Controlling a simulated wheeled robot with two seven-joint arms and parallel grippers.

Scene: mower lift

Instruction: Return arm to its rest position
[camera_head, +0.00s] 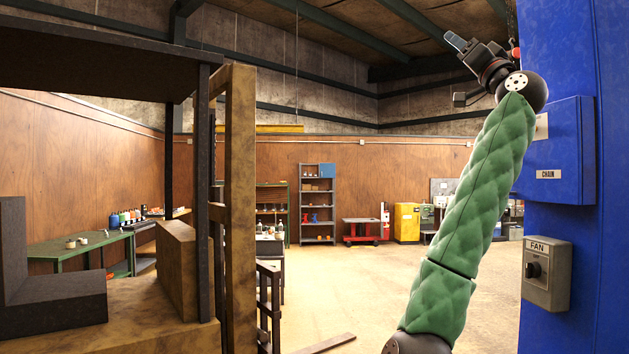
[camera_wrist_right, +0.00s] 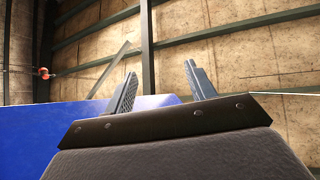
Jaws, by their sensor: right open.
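My right arm, in a green quilted sleeve, reaches up on the right side of the head view. My right gripper (camera_head: 457,42) is raised high, beside the blue column (camera_head: 600,250) and above the blue box labelled CHAIN (camera_head: 553,160). In the right wrist view the two fingers of my right gripper (camera_wrist_right: 160,95) stand apart with nothing between them. The blue surface (camera_wrist_right: 80,135) lies behind and left of the fingers there. My left gripper does not show in the head view.
A grey FAN switch box (camera_head: 546,273) is on the blue column below the CHAIN box. A forklift-like machine with a wooden-coloured mast (camera_head: 240,200) fills the left. A red cart (camera_head: 362,230) and shelves (camera_head: 318,205) stand far back. The floor (camera_head: 370,285) between is mostly clear.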

